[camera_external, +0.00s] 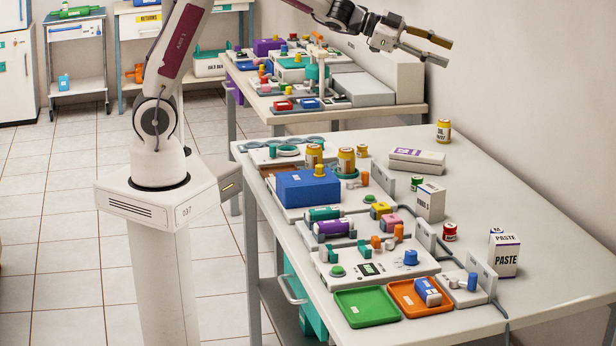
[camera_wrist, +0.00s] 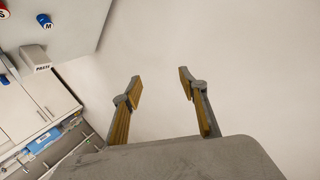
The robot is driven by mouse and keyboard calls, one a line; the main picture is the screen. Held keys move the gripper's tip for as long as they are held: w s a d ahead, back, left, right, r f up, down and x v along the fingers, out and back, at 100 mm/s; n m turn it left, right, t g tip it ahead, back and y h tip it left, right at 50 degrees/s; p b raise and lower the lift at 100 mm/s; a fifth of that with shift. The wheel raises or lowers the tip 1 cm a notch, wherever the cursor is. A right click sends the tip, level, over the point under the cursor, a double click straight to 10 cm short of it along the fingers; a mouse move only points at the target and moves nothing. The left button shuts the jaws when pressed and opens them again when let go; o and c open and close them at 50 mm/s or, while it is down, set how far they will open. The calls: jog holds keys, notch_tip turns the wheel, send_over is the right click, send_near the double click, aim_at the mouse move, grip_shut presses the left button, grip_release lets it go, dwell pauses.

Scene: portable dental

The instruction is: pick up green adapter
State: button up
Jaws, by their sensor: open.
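A green cylindrical piece with dark ends (camera_external: 323,214), possibly the green adapter, lies on the near table just behind a similar purple one (camera_external: 333,228). Other small green parts, such as two upright green clips (camera_external: 335,251), stand nearby, so I cannot tell for certain which is the adapter. My gripper (camera_external: 447,54) is open and empty, high above the far right of the table and well away from these parts. Its spread fingers also show in the wrist view (camera_wrist: 159,76), against bare wall. No green adapter is clear in the wrist view.
The near table (camera_external: 545,275) holds a blue box (camera_external: 308,188), a green tray (camera_external: 366,306), an orange tray (camera_external: 410,307), yellow jars (camera_external: 346,160) and a white PASTE box (camera_external: 503,254). A grey cable runs along the parts.

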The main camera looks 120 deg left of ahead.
jog(key=s+a+f+m+h, duration=0.1)
jog(key=s+a+f+h, duration=0.1)
jog(key=a+f, duration=0.45)
jog(key=s+a+f+m+h, duration=0.1)
jog(key=a+f+m+h, duration=0.15)
jog(key=f, duration=0.65)
jog(key=s+f+h, duration=0.2)
jog(key=s+f, duration=0.3)
jog(key=s+a+f+g+h, duration=0.1)
jog(key=s+f+h, duration=0.1)
jog(key=s+f, duration=0.3)
jog(key=s+f+h, duration=0.2)
jog(key=s+f, duration=0.2)
jog(key=f, duration=0.2)
jog(key=shift+s+a, duration=0.35)
jog(key=shift+s, duration=0.05)
send_over(402, 183)
jog(key=shift+f, duration=1.35)
